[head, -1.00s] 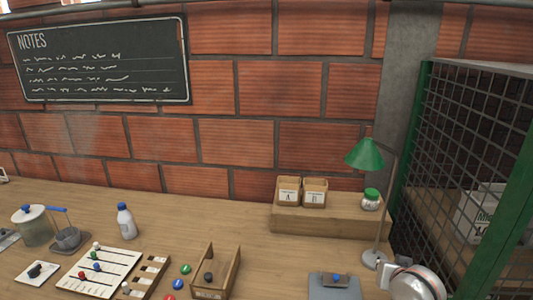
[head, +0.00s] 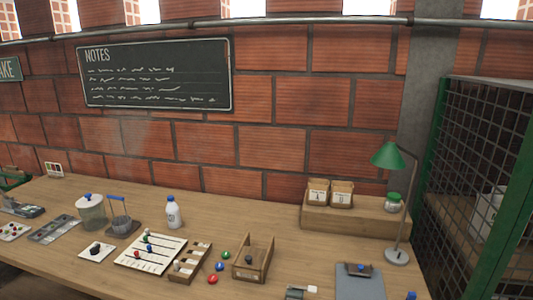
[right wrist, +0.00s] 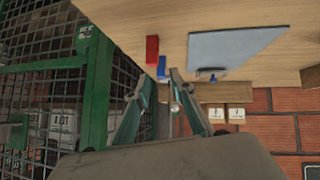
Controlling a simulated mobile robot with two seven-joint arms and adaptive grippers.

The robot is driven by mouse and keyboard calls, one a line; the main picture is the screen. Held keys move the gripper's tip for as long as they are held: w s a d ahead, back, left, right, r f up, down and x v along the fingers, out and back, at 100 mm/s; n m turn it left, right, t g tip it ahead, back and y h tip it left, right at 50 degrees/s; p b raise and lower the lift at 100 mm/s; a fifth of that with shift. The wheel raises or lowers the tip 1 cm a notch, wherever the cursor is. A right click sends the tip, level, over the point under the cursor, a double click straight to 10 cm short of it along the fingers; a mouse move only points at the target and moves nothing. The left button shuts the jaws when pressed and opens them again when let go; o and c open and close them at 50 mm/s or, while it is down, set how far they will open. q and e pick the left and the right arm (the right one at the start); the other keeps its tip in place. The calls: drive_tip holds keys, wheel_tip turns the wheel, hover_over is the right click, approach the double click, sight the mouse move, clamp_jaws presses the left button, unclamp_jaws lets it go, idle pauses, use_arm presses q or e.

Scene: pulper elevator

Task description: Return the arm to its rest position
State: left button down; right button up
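My right gripper (right wrist: 160,82) shows only in the right wrist view. Its two teal fingers stand apart with a gap between the tips, and I see nothing held. A blue block and a red block (right wrist: 152,50) appear beyond the tips, on or near the table edge. The wrist picture is turned over, with the tabletop at the top and the brick wall low on the right. My left gripper is in neither current view. The right gripper is not visible in the head view.
The table (head: 200,245) holds a green lamp (head: 388,155), a grey clipboard (head: 360,284), a wooden box (head: 253,262), loose balls, a bead board and a white bottle (head: 173,212). A green-framed mesh cage (head: 485,150) stands at the right, close to the gripper in the wrist view (right wrist: 50,85).

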drive_tip(key=s+a+f+n+g, duration=0.1)
drive_tip(key=s+f+n, duration=0.1)
drive_tip(key=s+n, duration=0.5)
drive_tip(key=s+a+f+n+g, duration=0.1)
drive_tip(key=s+a+f+n, duration=0.1)
drive_tip(key=s, duration=1)
drive_tip(key=a+f+m+t+y, duration=0.2)
drive_tip(key=a+f+y, duration=0.4)
drive_tip(key=a+f, duration=0.7)
drive_tip(key=shift+w+a+f+m+t, duration=0.2)
drive_tip(key=shift+a+f+m+t, duration=0.3)
drive_tip(key=shift+f, duration=1.3)
drive_tip(key=shift+d, duration=0.1)
